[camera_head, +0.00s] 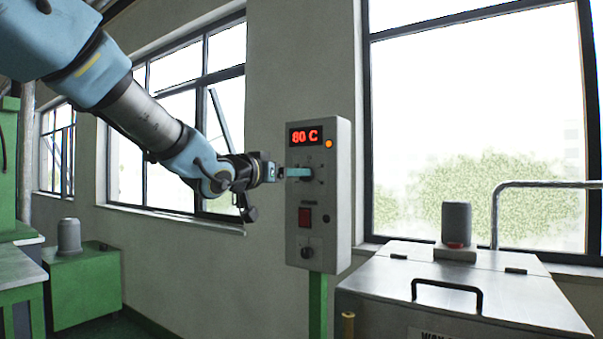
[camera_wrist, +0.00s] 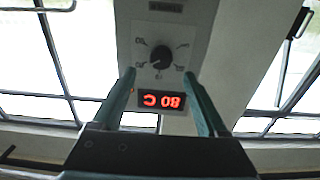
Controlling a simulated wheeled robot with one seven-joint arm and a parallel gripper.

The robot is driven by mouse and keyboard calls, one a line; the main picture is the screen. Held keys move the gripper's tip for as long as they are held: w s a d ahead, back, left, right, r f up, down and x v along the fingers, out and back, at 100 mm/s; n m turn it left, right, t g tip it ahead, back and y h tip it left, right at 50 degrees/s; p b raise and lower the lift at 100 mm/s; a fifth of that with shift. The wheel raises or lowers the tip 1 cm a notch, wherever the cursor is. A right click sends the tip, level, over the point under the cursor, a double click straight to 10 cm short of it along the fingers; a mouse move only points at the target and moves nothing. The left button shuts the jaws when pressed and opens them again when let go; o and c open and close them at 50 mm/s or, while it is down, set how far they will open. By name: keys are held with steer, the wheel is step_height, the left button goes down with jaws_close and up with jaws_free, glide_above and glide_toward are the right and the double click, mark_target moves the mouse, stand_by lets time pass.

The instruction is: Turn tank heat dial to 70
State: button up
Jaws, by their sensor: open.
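A grey control box (camera_head: 318,235) on a green post carries a red display (camera_head: 305,136) that reads 80 C. In the wrist view the display (camera_wrist: 163,101) is upside down and also reads 80 C. In the head view the dial is mostly hidden behind my gripper (camera_head: 298,172), which is at the box face. In the wrist view my gripper (camera_wrist: 160,73) is open, its fingertips spread on either side of the dial's line. Whether they touch the dial I cannot tell.
Below the dial are a red switch (camera_head: 305,217) and a smaller black knob (camera_head: 307,252); an orange lamp (camera_head: 328,143) is right of the display. A metal tank (camera_head: 455,300) with a black handle stands at right. Windows line the wall.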

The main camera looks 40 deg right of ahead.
steer(key=shift+p+x, duration=0.45)
steer(key=shift+x, duration=2.3)
steer(key=shift+w, duration=0.1)
steer(key=shift+c, duration=0.2)
jaws_close()
